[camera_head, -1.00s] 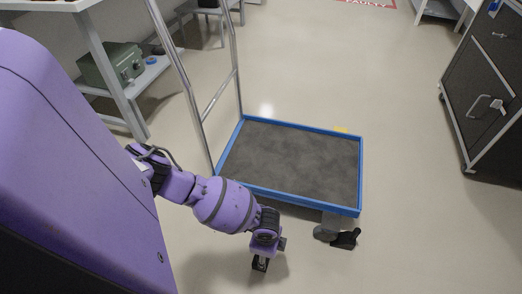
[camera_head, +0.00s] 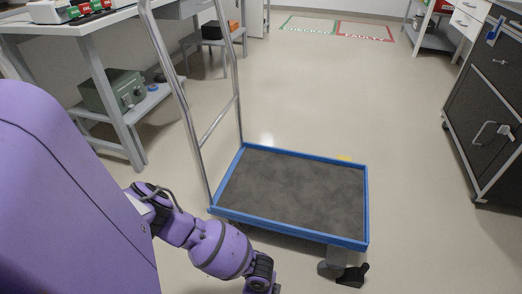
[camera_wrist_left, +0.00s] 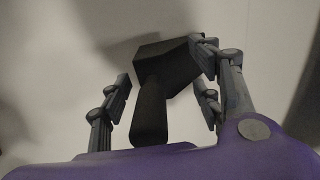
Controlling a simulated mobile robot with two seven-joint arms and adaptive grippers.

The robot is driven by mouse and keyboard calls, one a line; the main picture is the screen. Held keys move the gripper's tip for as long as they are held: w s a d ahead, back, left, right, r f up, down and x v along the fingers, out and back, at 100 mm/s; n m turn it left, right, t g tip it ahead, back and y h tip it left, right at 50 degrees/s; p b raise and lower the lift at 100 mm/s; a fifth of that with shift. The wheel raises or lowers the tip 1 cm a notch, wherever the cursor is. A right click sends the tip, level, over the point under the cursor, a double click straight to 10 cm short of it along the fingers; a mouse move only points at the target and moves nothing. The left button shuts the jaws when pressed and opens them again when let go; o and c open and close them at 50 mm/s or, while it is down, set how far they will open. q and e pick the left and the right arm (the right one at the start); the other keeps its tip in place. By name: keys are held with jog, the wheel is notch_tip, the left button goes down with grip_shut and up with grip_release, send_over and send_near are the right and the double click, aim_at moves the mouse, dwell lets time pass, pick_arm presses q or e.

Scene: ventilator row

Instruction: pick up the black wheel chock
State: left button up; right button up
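In the left wrist view a black block with a thick bar-like handle (camera_wrist_left: 150,112), chock-like in shape, stands between the fingers of my left gripper (camera_wrist_left: 166,72). The fingers are spread, with gaps beside the handle. The right finger overlaps the block's edge; I cannot tell if it touches. In the head view my left gripper (camera_head: 262,287) is at the bottom edge, its tips cut off, so this block is hidden there. A black wheel chock (camera_head: 353,275) with an upright handle sits on the floor beside the cart's front right wheel (camera_head: 329,268). My right gripper is not in view.
A blue-rimmed cart (camera_head: 367,205) with a grey deck and metal push handle stands just beyond my left arm. A workbench (camera_head: 115,105) is at left, with a green box (camera_head: 112,92) on its shelf. A dark cabinet (camera_head: 490,125) is at right.

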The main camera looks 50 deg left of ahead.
pick_arm(q)
jog(key=shift+s, duration=0.1)
grip_shut()
